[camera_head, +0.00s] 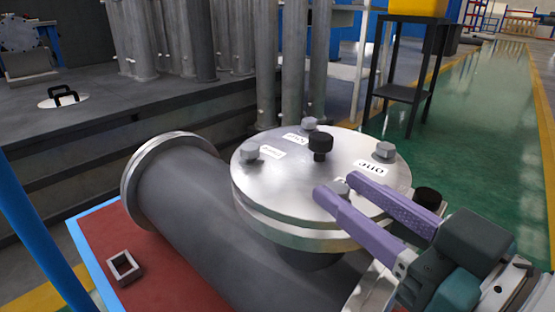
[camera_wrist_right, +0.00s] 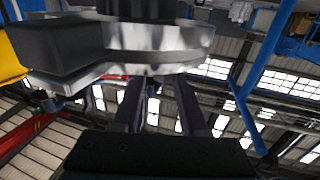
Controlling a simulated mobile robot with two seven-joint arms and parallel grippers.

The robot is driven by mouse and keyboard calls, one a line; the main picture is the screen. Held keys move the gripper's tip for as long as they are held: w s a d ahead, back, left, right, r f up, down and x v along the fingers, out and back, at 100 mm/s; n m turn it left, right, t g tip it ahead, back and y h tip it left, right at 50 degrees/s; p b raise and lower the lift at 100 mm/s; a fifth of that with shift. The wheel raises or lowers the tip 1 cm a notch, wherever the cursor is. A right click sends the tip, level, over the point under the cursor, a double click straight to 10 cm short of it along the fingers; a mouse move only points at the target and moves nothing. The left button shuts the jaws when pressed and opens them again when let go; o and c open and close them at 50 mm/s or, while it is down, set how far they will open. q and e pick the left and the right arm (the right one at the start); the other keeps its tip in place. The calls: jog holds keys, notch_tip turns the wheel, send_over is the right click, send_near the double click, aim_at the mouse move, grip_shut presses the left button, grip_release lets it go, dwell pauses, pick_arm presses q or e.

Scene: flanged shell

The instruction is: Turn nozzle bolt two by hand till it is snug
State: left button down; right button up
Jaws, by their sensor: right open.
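A round metal nozzle cover (camera_head: 290,185) lies on the flanged shell's upright nozzle. Hex bolts stand around its rim: a left bolt (camera_head: 250,151), a back bolt (camera_head: 310,124), a right bolt (camera_head: 384,150) and a front bolt (camera_head: 341,187). A label reading "one" (camera_head: 370,167) lies by the right bolt. No label "two" is visible; my fingers cover part of the front rim. My right gripper (camera_head: 336,183) is open, its purple fingers either side of the front bolt; contact cannot be told. The flange edge (camera_wrist_right: 160,45) fills the upper right wrist view. My left gripper is out of view.
A black knob (camera_head: 320,146) rises from the cover's middle. The grey shell (camera_head: 200,215) lies on a red surface (camera_head: 130,235) with a small square metal frame (camera_head: 123,267). Vertical pipes (camera_head: 292,60) stand behind. Green floor is open at right.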

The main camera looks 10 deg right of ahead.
aim_at(328, 183)
jog(key=b+x, duration=0.1)
jog(key=x, duration=0.4)
jog(key=shift+w+a, duration=0.2)
jog(key=shift+a, duration=0.1)
jog(key=shift+s, duration=0.1)
grip_shut()
